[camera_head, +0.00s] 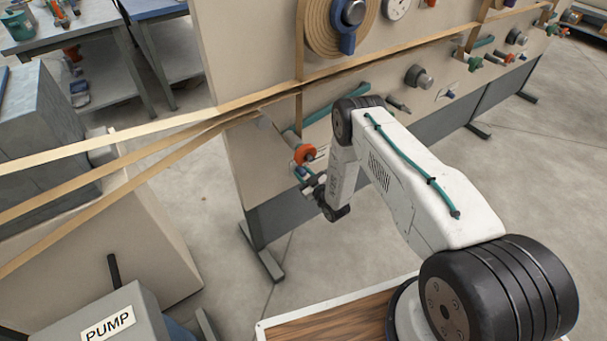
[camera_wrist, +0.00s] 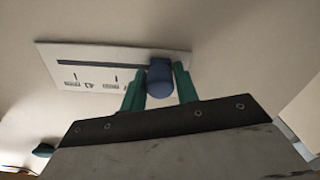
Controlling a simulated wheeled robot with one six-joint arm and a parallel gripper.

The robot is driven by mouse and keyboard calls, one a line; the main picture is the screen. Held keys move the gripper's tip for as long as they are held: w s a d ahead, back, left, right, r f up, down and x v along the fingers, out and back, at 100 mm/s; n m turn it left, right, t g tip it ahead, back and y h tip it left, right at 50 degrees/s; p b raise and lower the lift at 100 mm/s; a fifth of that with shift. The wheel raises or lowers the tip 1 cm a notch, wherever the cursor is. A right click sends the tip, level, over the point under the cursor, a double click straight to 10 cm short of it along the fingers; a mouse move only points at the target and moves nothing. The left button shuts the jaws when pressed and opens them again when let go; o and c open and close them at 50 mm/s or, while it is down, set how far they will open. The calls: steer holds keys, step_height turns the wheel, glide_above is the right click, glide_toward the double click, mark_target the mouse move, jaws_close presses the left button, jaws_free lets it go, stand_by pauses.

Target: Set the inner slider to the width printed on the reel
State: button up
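A blue slider knob (camera_wrist: 159,75) sits at the right end of the dark slot in a white scale plate (camera_wrist: 90,70) in the wrist view. The plate carries small marks under the slot, too blurred to read. My gripper (camera_wrist: 161,85) has its green fingers on either side of the knob, and both appear to touch it. In the head view my gripper (camera_head: 313,186) is at the lower left of the panel, below an orange-red knob (camera_head: 304,153), mostly hidden by my wrist. I see no readable width print on any reel.
The beige panel (camera_head: 262,175) carries a spiral disc (camera_head: 319,28) with a blue hub, a dial (camera_head: 397,6) and several knobs. Tan strips (camera_head: 150,127) run across to the left. A box labelled PUMP (camera_head: 107,325) stands at the lower left. The floor beyond the panel is clear.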

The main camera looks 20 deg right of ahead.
steer(key=d, duration=0.2)
steer(key=w+d, duration=0.1)
steer(key=d, duration=0.1)
steer(key=w+d, duration=0.1)
steer(key=shift+d, duration=0.4)
jaws_close()
steer(key=o, duration=1)
jaws_free()
steer(key=shift+s, duration=0.1)
steer(key=v, duration=0.7)
steer(key=shift+s, duration=0.3)
steer(key=shift+d, duration=0.1)
